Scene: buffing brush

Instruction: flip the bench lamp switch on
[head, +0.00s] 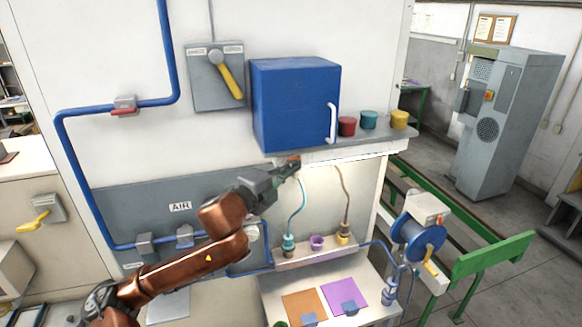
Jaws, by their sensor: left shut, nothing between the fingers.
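The bench lamp (350,155) is a pale strip under the front of the shelf, below the blue cabinet, and the recess beneath it looks bright and warm-toned. A small orange-red part (293,158), which looks like the lamp switch, shows at the strip's left end. My left gripper (291,168) is shut and empty, with its tips at this part; I cannot tell whether they touch. The gripper partly hides the part, so its position is unclear. My right gripper is out of view.
A blue cabinet (296,105) and red, teal and yellow pots stand on the shelf above. Below are two hanging cables, a small ledge (316,255) and a worktop with orange (304,304) and purple mats. A blue reel (420,240) stands at the right.

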